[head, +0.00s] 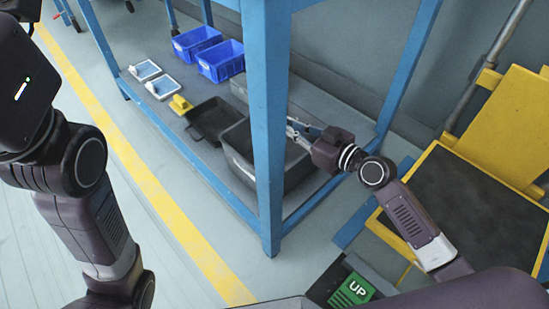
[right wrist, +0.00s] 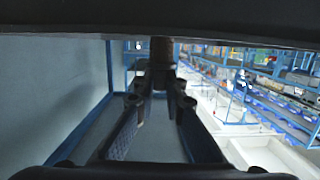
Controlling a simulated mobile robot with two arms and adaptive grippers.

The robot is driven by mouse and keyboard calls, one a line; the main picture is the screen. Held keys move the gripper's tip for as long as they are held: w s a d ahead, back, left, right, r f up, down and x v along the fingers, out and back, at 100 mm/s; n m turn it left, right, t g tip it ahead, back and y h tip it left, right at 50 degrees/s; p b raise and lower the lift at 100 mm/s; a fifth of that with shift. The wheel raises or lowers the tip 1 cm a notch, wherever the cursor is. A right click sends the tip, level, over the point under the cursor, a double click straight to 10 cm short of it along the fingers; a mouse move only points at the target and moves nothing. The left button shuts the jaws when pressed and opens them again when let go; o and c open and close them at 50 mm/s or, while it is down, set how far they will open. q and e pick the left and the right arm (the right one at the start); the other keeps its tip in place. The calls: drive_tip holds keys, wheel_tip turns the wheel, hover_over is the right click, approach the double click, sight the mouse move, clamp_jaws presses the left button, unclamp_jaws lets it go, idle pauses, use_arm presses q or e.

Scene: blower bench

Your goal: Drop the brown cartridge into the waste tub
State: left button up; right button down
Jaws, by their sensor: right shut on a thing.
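My right gripper (head: 293,128) reaches in from the right behind the blue post, above the dark grey tub (head: 240,167), which appears to be the waste tub. In the right wrist view the gripper (right wrist: 160,85) is shut on the brown cartridge (right wrist: 162,48), a short brown cylinder between its fingertips. In the head view the post hides the fingertips and the cartridge. The post also covers part of the tub, and its inside is dark. My left arm stands at the left edge; its fingers do not show.
A blue post (head: 266,120) stands close in front of the right gripper. A shallow black tray (head: 211,118) lies left of the tub. Blue bins (head: 220,62), small white trays (head: 146,70) and a yellow object (head: 180,104) share the shelf. A yellow frame (head: 505,120) stands at the right.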

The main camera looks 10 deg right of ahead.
drive_tip(key=shift+f, duration=0.3)
drive_tip(key=c, duration=1.9)
unclamp_jaws()
drive_tip(key=shift+c, duration=0.2)
drive_tip(key=v, duration=1.2)
